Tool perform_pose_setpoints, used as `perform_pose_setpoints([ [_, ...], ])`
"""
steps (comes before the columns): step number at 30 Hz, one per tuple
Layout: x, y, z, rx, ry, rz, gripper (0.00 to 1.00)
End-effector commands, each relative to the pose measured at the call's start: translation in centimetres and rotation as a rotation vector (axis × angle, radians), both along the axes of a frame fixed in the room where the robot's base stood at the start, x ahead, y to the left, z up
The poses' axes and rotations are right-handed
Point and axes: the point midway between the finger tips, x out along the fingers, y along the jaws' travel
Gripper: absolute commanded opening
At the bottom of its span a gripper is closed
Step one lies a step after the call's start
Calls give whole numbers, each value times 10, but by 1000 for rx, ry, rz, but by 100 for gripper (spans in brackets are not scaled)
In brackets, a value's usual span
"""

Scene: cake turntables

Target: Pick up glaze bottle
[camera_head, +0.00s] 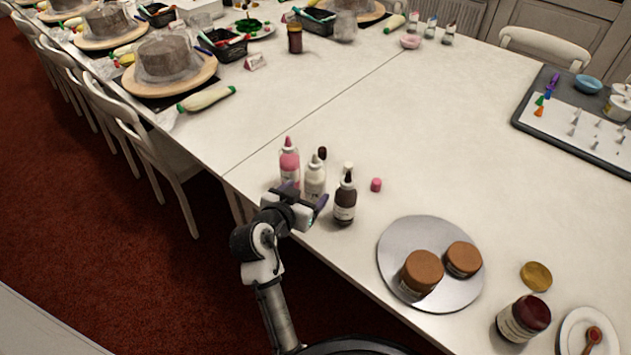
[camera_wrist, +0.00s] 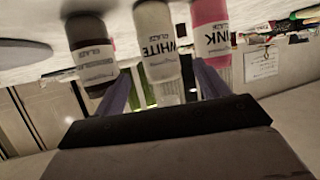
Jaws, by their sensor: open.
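Three glaze bottles stand near the table's edge: a pink one (camera_head: 289,165), a white one (camera_head: 314,181) and a dark brown one (camera_head: 345,204). My gripper (camera_head: 306,196) is open at the table edge, facing them. The wrist view shows them upside down: the dark bottle (camera_wrist: 91,52) at left, the white bottle (camera_wrist: 157,45) in the middle, the pink bottle (camera_wrist: 210,30) at right. My open fingers (camera_wrist: 162,85) point at the white bottle, one towards each side of it. Nothing is held. I cannot tell whether the fingers overlap the bottle in depth.
Small caps lie by the bottles, including a pink one (camera_head: 376,184). A round silver board (camera_head: 446,294) with two brown-topped jars is to the right. An open-topped jar (camera_head: 524,318) and a plate (camera_head: 572,325) are farther right.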

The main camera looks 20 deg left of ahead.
Motion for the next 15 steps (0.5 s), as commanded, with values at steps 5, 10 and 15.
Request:
perform_pose_setpoints([
  [5, 13, -2, -4, 1, -1, 0, 74],
  [10, 30, -3, -12, -2, 2, -1, 74],
  [15, 52, -4, -24, 0, -1, -1, 74],
])
